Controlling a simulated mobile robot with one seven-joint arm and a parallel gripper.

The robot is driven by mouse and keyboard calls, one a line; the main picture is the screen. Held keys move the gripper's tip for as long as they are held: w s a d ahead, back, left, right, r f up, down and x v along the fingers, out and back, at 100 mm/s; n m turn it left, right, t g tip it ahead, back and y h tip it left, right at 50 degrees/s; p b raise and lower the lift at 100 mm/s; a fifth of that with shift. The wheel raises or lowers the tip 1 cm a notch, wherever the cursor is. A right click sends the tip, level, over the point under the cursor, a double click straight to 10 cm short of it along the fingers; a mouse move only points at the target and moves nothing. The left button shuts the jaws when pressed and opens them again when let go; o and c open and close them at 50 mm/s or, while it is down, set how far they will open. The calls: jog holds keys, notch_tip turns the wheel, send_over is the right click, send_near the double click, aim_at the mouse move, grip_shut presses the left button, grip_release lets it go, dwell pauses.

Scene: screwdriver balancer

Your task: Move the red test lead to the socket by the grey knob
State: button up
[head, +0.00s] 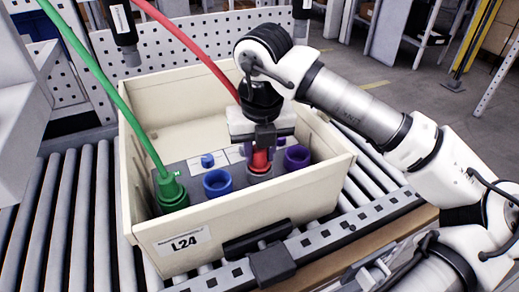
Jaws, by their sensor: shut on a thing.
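The red test lead runs as a red cable (192,47) from the top of the head view down behind my gripper. Its red plug (260,161) is upright at a socket in the panel (238,191) inside the crate. I cannot tell whether the plug is fully seated. My gripper (263,148) is above the panel, shut on the red plug. A blue socket (217,184) is left of the plug and a purple socket (297,157) is right of it. I cannot make out a grey knob; my gripper hides part of the panel behind it.
The green lead's plug (172,190) stands at the panel's left end, its cable rising to the upper left. A small blue knob (207,160) sits behind the blue socket. The cream crate labelled L24 (127,160) has raised walls around the panel and rests on rollers (62,215).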

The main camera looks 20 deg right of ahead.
jog(key=shift+f, duration=0.1)
jog(key=o, duration=1.2)
jog(key=shift+c, duration=0.2)
notch_tip(320, 180, up, 14)
jog(key=s, duration=0.1)
jog(key=shift+s, duration=0.35)
jog(key=shift+a+f, duration=0.1)
jog(key=shift+f, duration=0.05)
